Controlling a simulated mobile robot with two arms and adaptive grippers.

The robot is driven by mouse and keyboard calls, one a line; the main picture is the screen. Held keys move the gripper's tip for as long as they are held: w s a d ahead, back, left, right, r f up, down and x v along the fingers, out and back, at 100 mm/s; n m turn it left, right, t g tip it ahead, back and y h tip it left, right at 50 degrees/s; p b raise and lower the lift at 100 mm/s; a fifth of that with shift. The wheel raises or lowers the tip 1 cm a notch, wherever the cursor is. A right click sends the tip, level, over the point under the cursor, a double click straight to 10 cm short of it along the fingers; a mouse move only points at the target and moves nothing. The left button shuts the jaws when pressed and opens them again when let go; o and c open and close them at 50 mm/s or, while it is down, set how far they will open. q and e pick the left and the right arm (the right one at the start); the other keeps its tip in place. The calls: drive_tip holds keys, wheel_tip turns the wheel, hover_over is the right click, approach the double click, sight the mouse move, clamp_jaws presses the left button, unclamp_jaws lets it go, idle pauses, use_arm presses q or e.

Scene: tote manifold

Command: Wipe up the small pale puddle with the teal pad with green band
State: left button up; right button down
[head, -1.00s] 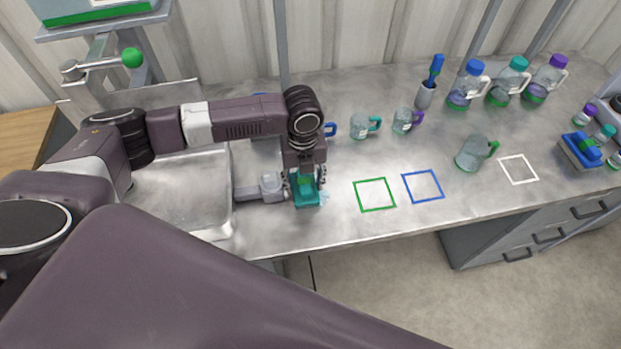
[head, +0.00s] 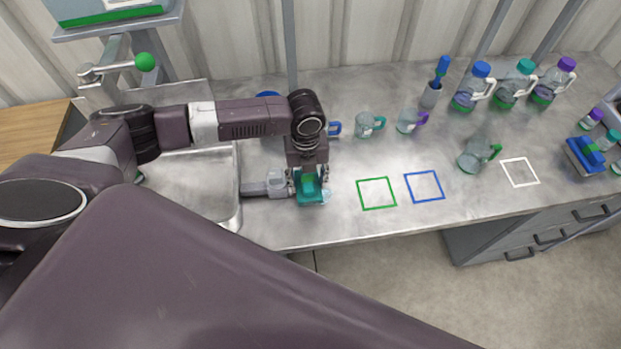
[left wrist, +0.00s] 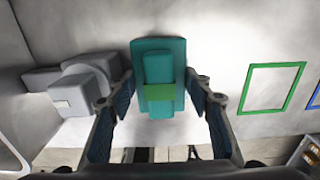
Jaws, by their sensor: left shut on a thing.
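The teal pad with green band (head: 309,195) is held in my left gripper (head: 308,178), low at the metal worktop near its front edge. In the left wrist view, the pad (left wrist: 159,105) sits between the two fingers, its green band across the grip. The small pale puddle (head: 326,195) shows as a faint bluish patch at the pad's right edge; the pad and gripper may hide part of it. I cannot make it out in the left wrist view. My right gripper is not in view.
A grey fixture (head: 275,183) stands just left of the pad, beside the sink (head: 238,205). A green square outline (head: 377,193) and a blue one (head: 424,186) lie to the right.

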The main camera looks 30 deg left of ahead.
use_arm(q)
drive_tip(key=shift+a, duration=0.3)
